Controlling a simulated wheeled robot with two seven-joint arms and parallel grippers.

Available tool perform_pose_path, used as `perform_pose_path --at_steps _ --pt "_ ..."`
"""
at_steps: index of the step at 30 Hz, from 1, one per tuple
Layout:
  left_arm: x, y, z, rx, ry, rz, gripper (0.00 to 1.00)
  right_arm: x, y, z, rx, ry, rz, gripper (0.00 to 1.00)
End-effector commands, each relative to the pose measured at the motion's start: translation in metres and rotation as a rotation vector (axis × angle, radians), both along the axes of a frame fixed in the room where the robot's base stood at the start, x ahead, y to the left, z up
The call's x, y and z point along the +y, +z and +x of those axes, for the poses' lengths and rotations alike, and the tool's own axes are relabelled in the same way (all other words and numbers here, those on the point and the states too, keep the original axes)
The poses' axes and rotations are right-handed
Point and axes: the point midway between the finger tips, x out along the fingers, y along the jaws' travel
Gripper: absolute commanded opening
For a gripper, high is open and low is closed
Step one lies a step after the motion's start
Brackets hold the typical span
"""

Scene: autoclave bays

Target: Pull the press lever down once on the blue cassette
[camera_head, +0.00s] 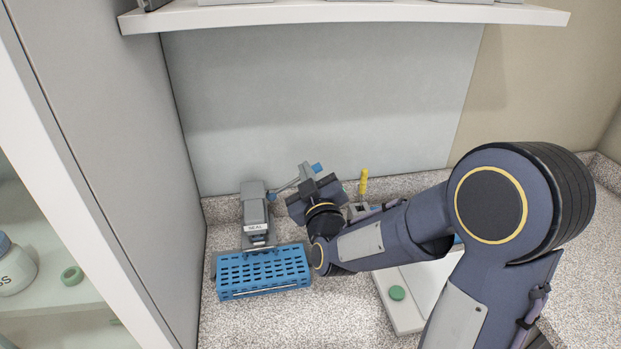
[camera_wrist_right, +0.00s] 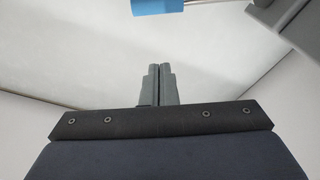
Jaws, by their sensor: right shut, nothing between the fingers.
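The grey press (camera_head: 255,208), labelled SEAL, stands at the back left of the counter. Its thin lever (camera_head: 285,186) slopes up to the right and ends in a blue knob (camera_head: 317,167). The blue perforated cassette (camera_head: 263,272) lies at the press's foot, its back edge under the press head. My right gripper (camera_head: 306,169) is shut and empty, close to the knob and hiding part of the lever. In the right wrist view the shut fingers (camera_wrist_right: 160,70) are apart from the knob (camera_wrist_right: 157,5), which shows at the top edge. My left gripper is not in view.
A yellow-topped item (camera_head: 363,184) stands behind my right arm. A white tray or board with a green disc (camera_head: 397,292) lies right of the cassette. A tall cabinet panel (camera_head: 120,150) closes the left side, and a shelf (camera_head: 340,13) hangs above.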

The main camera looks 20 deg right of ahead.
Motion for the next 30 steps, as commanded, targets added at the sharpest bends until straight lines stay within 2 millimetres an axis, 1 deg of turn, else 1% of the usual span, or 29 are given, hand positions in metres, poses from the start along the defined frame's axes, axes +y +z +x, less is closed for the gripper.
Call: perform_pose_path --at_steps 1,3,8,9,12,16,20,30 --pt "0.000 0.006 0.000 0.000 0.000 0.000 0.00 -0.003 0.003 0.012 0.003 -0.002 -0.004 0.00" --pt "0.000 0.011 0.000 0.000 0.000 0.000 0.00 -0.005 0.006 0.027 0.002 -0.001 -0.004 0.00" --pt "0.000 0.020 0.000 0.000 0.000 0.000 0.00 -0.011 0.010 0.059 0.002 0.000 -0.004 0.00" --pt "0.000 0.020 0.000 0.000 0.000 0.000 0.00 -0.015 0.000 0.057 0.009 -0.003 -0.002 0.00" --pt "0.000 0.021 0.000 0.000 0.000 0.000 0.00 -0.021 -0.013 0.050 0.007 -0.002 -0.002 0.00" --pt "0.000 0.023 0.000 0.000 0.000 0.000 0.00 -0.025 -0.023 0.047 0.004 0.000 -0.001 0.00" --pt "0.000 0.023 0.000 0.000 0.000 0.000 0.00 -0.027 -0.027 0.045 0.002 0.000 0.000 0.00" --pt "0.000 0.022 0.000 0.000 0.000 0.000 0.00 -0.027 -0.028 0.045 0.000 0.001 0.002 0.00"
